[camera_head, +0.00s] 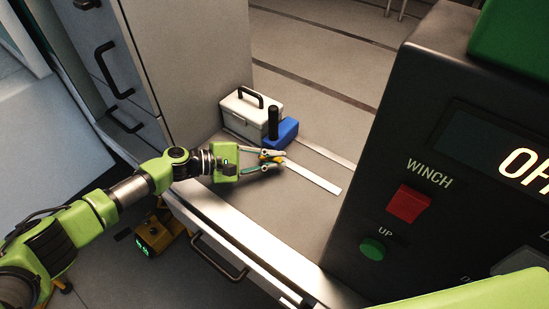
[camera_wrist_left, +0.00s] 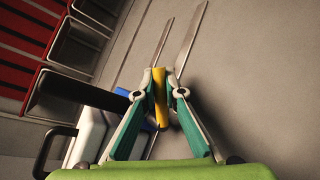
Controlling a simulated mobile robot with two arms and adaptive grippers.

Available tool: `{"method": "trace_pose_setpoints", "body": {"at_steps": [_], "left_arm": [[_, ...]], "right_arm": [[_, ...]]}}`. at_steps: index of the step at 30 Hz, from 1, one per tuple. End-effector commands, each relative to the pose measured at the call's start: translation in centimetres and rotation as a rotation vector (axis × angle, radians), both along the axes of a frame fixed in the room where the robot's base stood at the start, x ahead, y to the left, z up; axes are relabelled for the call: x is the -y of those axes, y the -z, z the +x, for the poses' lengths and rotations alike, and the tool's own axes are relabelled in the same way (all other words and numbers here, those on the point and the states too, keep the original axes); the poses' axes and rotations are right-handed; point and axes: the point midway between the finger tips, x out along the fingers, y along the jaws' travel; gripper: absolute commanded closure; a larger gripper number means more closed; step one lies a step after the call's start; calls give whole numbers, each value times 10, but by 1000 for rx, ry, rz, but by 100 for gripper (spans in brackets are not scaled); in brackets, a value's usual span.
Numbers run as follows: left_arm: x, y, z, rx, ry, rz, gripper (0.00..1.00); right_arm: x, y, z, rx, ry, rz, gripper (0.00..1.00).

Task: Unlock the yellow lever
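The yellow lever (camera_head: 269,157) is a small piece beside a blue base (camera_head: 283,133) with an upright black handle (camera_head: 273,122). My left gripper (camera_head: 281,157) reaches it from the left, low over the grey surface. In the left wrist view the yellow lever (camera_wrist_left: 159,98) lies between the two green fingers (camera_wrist_left: 160,80), which close in on both its sides and appear to touch it. The blue base is mostly hidden there behind the left finger. My right gripper is not in view.
A white toolbox (camera_head: 242,113) with a black handle stands just behind the blue base. Light metal strips (camera_head: 313,174) run along the surface. A dark winch panel (camera_head: 390,150) with a red switch (camera_head: 409,204) and a green button (camera_head: 374,249) rises on the right. Grey drawers (camera_head: 105,65) stand at left.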

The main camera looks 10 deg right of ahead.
Motion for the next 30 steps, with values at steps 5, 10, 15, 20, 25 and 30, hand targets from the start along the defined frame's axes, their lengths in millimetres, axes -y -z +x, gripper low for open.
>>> {"method": "trace_pose_setpoints", "body": {"at_steps": [5, 10, 15, 20, 25, 30], "left_arm": [[-1, 2, 0, -7, 0, -8, 100], [-2, 4, 1, -36, 0, -36, 100], [-3, 3, 2, -84, -1, -87, 100], [-5, -1, 4, -142, -1, -143, 100], [-7, -6, 7, -211, 0, -211, 100], [-11, -10, 10, -298, 1, -296, 100]], "right_arm": [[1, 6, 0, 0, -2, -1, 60], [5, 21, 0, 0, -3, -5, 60], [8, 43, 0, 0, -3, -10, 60], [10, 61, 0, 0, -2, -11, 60], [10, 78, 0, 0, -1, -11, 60], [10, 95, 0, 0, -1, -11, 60]]}}
